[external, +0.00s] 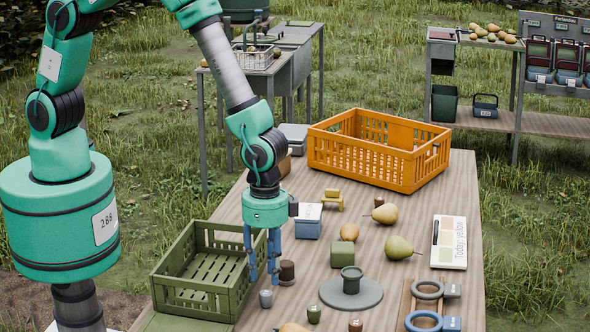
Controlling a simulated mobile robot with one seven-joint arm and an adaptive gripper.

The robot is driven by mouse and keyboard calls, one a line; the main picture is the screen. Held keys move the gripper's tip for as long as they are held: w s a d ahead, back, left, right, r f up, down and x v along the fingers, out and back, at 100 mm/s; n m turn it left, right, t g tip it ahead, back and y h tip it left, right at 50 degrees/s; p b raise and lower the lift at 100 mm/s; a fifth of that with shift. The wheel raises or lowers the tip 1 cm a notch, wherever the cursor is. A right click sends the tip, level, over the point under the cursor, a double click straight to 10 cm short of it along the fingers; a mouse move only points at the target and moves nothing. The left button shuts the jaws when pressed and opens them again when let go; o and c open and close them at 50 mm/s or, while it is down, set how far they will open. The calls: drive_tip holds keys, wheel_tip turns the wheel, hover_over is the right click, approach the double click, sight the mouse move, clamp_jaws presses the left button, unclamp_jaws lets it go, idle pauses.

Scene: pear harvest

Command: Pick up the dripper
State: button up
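I cannot tell for sure which object is the dripper. A small dark green cup (351,277) stands upright on a round grey disc (369,297) at the front middle of the table. A small dark brown cylinder (287,270) stands just right of my gripper. My gripper (263,278) points down over the table, its blue fingers apart, with nothing visible between them. Below it stands a small grey cup (265,298). Whether the right finger touches the brown cylinder is unclear.
A green slatted crate (222,304) stands left of my gripper, and an orange crate (420,177) at the back. Pears (399,247), a green block (342,254), a blue box (307,229), a sign (460,243) and grey and blue rings (424,320) crowd the table.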

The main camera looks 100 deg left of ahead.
sight(266, 293)
drive_tip(key=shift+f, duration=0.1)
drive_tip(key=shift+d+f+b, duration=0.2)
drive_tip(key=shift+f+b, duration=0.2)
drive_tip(key=shift+f, duration=2.1)
drive_tip(key=c, duration=0.6)
